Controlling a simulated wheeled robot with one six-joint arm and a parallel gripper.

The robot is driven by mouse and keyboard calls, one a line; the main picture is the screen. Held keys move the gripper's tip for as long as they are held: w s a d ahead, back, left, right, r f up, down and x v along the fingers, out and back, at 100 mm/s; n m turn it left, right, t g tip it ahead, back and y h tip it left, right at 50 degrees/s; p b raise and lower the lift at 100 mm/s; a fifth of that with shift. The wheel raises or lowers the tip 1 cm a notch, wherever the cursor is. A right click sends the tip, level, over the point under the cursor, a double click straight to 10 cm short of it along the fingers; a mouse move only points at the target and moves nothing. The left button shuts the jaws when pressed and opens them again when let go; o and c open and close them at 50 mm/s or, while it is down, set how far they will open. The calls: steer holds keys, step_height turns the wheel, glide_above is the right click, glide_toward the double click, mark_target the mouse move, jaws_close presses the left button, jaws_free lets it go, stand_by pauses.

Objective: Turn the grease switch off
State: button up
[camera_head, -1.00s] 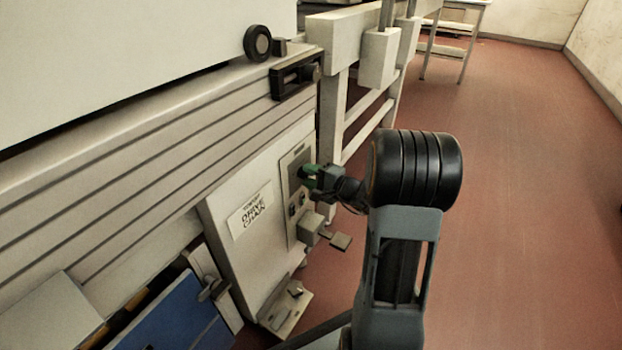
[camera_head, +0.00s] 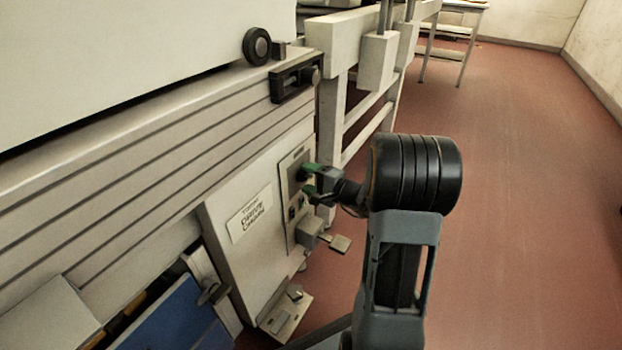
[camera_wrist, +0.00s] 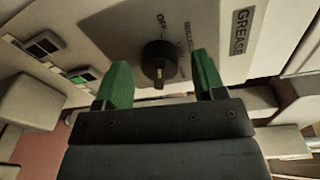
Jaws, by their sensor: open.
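The grease switch (camera_wrist: 159,62) is a round black knob on a grey plate, with a "GREASE" label (camera_wrist: 239,31) beside it in the wrist view. Printed position words stand around the knob; "OFF" is partly legible. A light mark on the knob points toward my gripper. My gripper (camera_wrist: 160,84) is open, with one green finger on each side of the knob and a gap on both sides. In the head view my gripper (camera_head: 309,180) is at the panel's upper right and partly hides the switch.
A "DRIVE CHAIN" sign (camera_head: 249,215) is on the light cabinet left of the switch plate. Small rocker switches (camera_wrist: 45,45) and a grey box (camera_wrist: 32,101) lie beside the knob. A blue panel (camera_head: 175,318) is at lower left. Red floor (camera_head: 520,200) is open at right.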

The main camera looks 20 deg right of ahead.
steer(key=shift+s, duration=0.1)
steer(key=p+v, duration=0.4)
steer(key=v, duration=0.9)
steer(key=shift+s+d, duration=0.2)
steer(key=shift+s, duration=0.05)
steer(key=shift+r, duration=0.1)
steer(key=s+a+r+n+g+y+p, duration=0.1)
steer(key=s+a+r+n+g+p, duration=0.25)
steer(key=a+r+g+p, duration=0.4)
steer(key=s+a+r+n+g+p, duration=0.2)
steer(key=a+r+n+g+p, duration=0.25)
steer(key=a+r+p, duration=0.65)
steer(key=s+r+n+h+p, duration=0.1)
steer(key=r+n+h+p, duration=0.1)
steer(key=r+p, duration=0.4)
steer(key=s+r+n+h+p, duration=0.1)
steer(key=r+n+h+p, duration=0.1)
steer(key=r+h+p, duration=0.2)
steer(key=s+d+r+n+h+p, duration=0.1)
steer(key=s+r+n+h+p, duration=0.1)
steer(key=r+p, duration=0.8)
step_height(320, 180, up, 5)
steer(key=shift+r+t+h, duration=0.1)
steer(key=shift+t+h, duration=0.2)
steer(key=shift+h, duration=0.3)
